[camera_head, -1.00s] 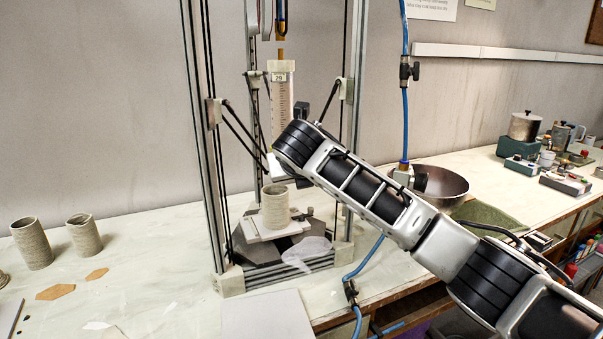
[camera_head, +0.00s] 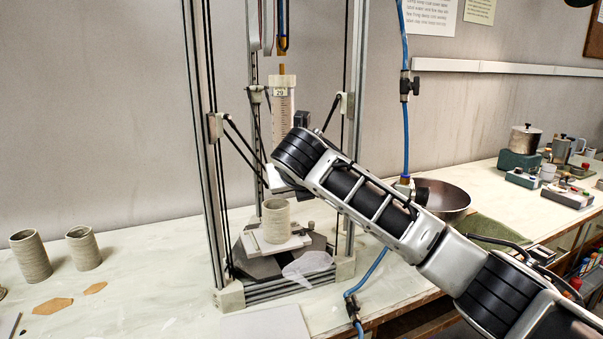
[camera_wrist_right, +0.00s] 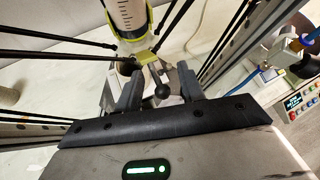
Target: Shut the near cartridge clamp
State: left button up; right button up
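The clear cartridge (camera_head: 283,112) with printed markings stands upright in the delta printer frame. Its lower end shows in the right wrist view (camera_wrist_right: 128,14), with a yellow-green clamp piece (camera_wrist_right: 146,53) below it. A lever with a black ball knob (camera_wrist_right: 162,90) sticks out from the clamp towards my right gripper. My right gripper (camera_wrist_right: 158,88) is open, with one dark finger on each side of the knob and gaps visible. In the head view my right arm hides the gripper and clamp. My left gripper is out of view.
Thin black rods (camera_wrist_right: 50,55) and frame posts (camera_head: 205,150) surround the gripper closely. A ribbed clay cup (camera_head: 277,222) stands on the print bed below. Two clay cups (camera_head: 30,256) stand at left. A blue hose (camera_head: 404,130) hangs beside a metal bowl (camera_head: 445,194).

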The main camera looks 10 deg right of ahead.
jog(key=b+v, duration=0.2)
jog(key=v, duration=1.2)
jog(key=shift+d, duration=0.1)
